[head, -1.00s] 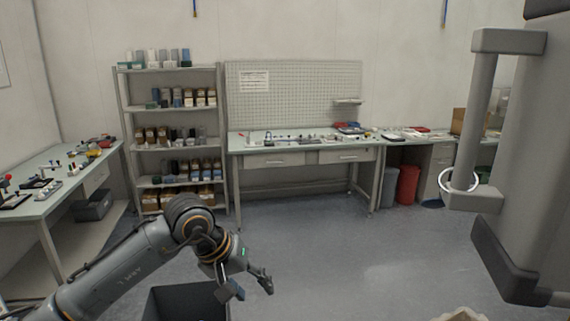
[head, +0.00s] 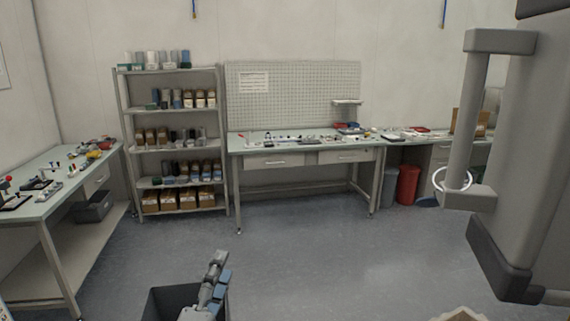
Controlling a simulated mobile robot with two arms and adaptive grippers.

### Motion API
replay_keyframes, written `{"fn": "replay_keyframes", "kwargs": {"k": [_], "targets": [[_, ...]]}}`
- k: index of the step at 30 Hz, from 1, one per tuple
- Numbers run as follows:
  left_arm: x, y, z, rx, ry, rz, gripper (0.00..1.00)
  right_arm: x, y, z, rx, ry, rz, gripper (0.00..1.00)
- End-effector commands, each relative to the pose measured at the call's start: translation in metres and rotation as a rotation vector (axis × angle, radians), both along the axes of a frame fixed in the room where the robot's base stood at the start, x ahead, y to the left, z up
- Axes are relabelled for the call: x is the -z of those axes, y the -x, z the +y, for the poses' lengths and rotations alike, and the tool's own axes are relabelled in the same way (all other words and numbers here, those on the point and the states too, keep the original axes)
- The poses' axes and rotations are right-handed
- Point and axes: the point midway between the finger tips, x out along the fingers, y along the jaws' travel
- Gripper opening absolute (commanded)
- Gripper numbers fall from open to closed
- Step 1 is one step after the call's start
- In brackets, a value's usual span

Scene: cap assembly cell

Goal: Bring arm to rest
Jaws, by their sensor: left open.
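My left gripper (head: 219,269) shows at the bottom of the head view, left of centre. Its fingers point up in the picture and look empty. They appear in front of part of a dark open bin (head: 163,301), and I cannot tell how far above or beside the bin they are. Most of the left arm is out of view below. My right gripper is not in view.
A workbench (head: 58,168) stands at left, a shelf rack (head: 125,130) and a longer bench (head: 233,150) at the back. Red (head: 407,185) and grey (head: 389,186) bins stand under the right bench. A large grey upright body fills the right side. The mid floor is clear.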

Motion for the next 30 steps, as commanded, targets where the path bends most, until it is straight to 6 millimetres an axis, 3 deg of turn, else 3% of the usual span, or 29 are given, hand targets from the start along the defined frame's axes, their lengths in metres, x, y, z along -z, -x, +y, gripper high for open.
{"fn": "replay_keyframes", "kwargs": {"k": [1, 4, 6, 10, 16, 24, 30], "targets": [[0.035, 0.006, 0.021, -0.046, 0.152, 0.153, 0.5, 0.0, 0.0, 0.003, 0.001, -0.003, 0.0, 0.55], [0.101, 0.027, 0.055, -0.151, 0.435, 0.426, 0.5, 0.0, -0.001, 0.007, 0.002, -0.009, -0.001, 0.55], [0.145, 0.052, 0.071, -0.238, 0.615, 0.603, 0.5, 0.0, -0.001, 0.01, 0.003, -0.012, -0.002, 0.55], [0.212, 0.109, 0.087, -0.404, 0.887, 0.877, 0.5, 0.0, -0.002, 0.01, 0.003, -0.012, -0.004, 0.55], [0.267, 0.188, 0.092, -0.625, 1.14, 1.151, 0.5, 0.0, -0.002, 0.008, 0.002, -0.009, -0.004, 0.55], [0.299, 0.28, 0.087, -0.892, 1.341, 1.401, 0.5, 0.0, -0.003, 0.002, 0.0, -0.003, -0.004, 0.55], [0.376, 0.264, 0.085, -0.903, 1.326, 1.414, 0.5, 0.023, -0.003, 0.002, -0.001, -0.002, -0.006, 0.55]]}}
